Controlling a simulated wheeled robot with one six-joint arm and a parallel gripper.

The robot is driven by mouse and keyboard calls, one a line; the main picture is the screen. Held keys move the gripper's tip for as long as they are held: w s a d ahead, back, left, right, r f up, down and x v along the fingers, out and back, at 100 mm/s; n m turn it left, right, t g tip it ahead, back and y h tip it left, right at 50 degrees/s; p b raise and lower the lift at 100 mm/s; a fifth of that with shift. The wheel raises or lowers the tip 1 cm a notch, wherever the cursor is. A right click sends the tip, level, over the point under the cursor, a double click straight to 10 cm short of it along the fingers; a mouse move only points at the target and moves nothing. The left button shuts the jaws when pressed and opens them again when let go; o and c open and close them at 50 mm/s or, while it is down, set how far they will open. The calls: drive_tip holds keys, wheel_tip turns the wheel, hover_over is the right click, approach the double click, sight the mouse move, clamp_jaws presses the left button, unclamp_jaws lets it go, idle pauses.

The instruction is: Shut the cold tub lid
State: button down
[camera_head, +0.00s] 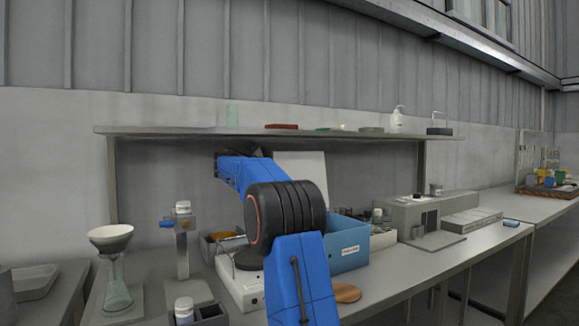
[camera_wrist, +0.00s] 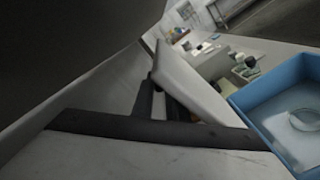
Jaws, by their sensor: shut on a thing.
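The cold tub appears to be the blue open box (camera_head: 347,247) with a white label on its front, standing on the bench behind and right of my arm. Its inside shows in the wrist view (camera_wrist: 262,98), with a round clear dish in it. A pale flat panel (camera_head: 305,172), apparently its lid, stands raised behind the tub. A pale panel (camera_wrist: 188,84) also shows close up in the wrist view. My gripper (camera_wrist: 157,100) is at this panel and shut on it.
A white device (camera_head: 243,288) is left of the tub, with a stand (camera_head: 183,245) and a funnel on a flask (camera_head: 113,270) further left. A grey instrument (camera_head: 408,215) is to the right. A shelf (camera_head: 200,131) with small items runs above. The bench front right is fairly clear.

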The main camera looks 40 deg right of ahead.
drive_tip(key=s+m, duration=0.1)
drive_tip(key=s, duration=0.1)
drive_tip(key=s+a+r+m, duration=0.1)
drive_tip(key=s+m, duration=0.1)
drive_tip(key=s, duration=0.1)
drive_tip(key=s+a+r+m, duration=0.1)
drive_tip(key=s, duration=0.2)
drive_tip(key=shift+s+r+m, duration=0.1)
drive_tip(key=shift+r+m, duration=0.1)
drive_tip(key=shift+m, duration=0.2)
drive_tip(key=s+a+f+m, duration=0.2)
drive_tip(key=s+f+m, duration=0.25)
drive_tip(key=s, duration=0.25)
drive_tip(key=s+a+f+m, duration=0.2)
drive_tip(key=s+f+m, duration=0.2)
drive_tip(key=s+m, duration=0.3)
drive_tip(key=s+f+m, duration=0.2)
drive_tip(key=s+f, duration=0.2)
drive_tip(key=f, duration=0.4)
drive_tip(key=shift+a+f, duration=0.15)
drive_tip(key=shift+f, duration=0.15)
drive_tip(key=shift+s, duration=0.1)
drive_tip(key=c, duration=1.9)
unclamp_jaws()
drive_tip(key=shift+s+a, duration=0.1)
drive_tip(key=shift+s, duration=0.05)
drive_tip(key=shift+f, duration=0.1)
